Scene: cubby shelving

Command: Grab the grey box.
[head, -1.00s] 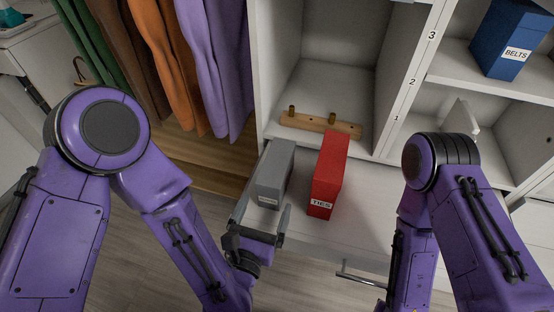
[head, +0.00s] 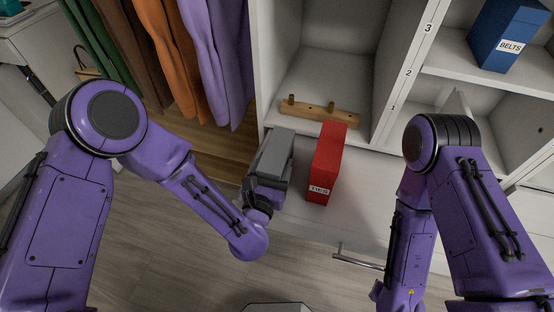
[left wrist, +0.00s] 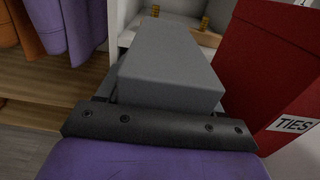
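The grey box (head: 276,150) stands on the white shelf ledge, left of the red TIES box (head: 327,165). My left gripper (head: 268,180) is at the near end of the grey box, with its fingers at the box's sides. In the left wrist view the grey box (left wrist: 168,62) fills the middle, straight in front of the gripper's dark front edge. The fingers are mostly hidden there, so I cannot tell whether they press on the box. My right arm comes in from the right, and its gripper does not show.
The red TIES box stands close to the right of the grey box. A wooden peg rail (head: 320,111) lies behind them. Hanging clothes (head: 215,60) are at the left. A blue BELTS box (head: 505,35) is on an upper right shelf. A drawer handle (head: 357,260) sticks out below.

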